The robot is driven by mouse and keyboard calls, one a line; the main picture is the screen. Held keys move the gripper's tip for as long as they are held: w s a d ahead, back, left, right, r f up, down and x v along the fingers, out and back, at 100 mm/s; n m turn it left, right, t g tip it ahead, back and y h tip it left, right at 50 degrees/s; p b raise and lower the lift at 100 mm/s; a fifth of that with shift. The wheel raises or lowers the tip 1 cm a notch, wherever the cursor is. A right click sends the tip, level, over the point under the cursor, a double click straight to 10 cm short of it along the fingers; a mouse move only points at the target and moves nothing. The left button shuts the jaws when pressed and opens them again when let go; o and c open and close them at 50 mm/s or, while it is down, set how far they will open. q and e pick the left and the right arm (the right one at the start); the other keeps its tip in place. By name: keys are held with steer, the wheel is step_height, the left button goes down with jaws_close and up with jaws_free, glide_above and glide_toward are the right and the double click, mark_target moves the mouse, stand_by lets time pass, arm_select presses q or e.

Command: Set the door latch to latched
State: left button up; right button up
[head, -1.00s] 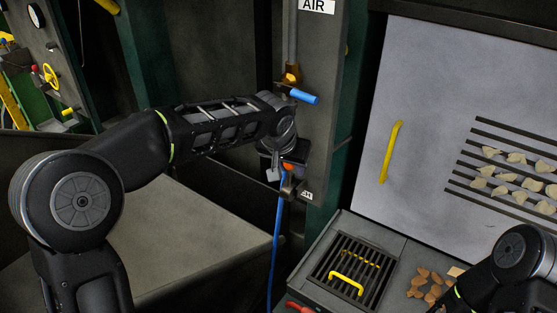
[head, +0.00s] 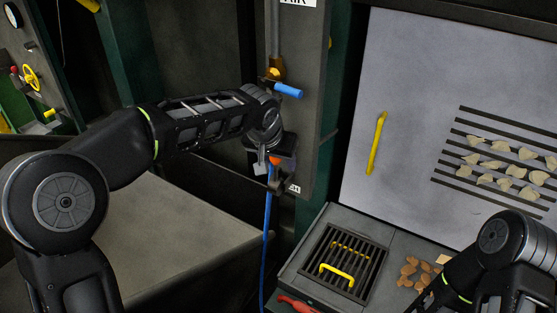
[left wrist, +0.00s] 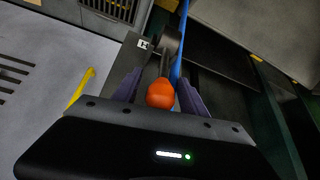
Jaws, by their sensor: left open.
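My left gripper (head: 271,182) is at the dark post below the AIR sign. In the left wrist view its fingers (left wrist: 160,85) are open, one on each side of an orange knob (left wrist: 160,94). I cannot tell if either finger touches it. The knob sits at the end of a dark lever (left wrist: 168,52), and also shows in the head view (head: 275,160). A grey door panel (head: 400,110) with a yellow handle (head: 376,143) stands at the right. I cannot tell for certain which part is the door latch. My right gripper is out of view.
A blue-handled valve (head: 288,91) is on the post above my left gripper. A blue hose (head: 266,250) hangs below. A grate (head: 342,263) with yellow handles and brown pieces (head: 412,270) lie on the ledge at the right, near my right arm.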

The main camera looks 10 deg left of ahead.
arm_select(q)
steer(key=b+v, duration=0.1)
steer(key=v, duration=0.6)
steer(key=shift+r+b, duration=0.3)
steer(key=shift+b, duration=0.05)
steer(key=shift+s, duration=0.1)
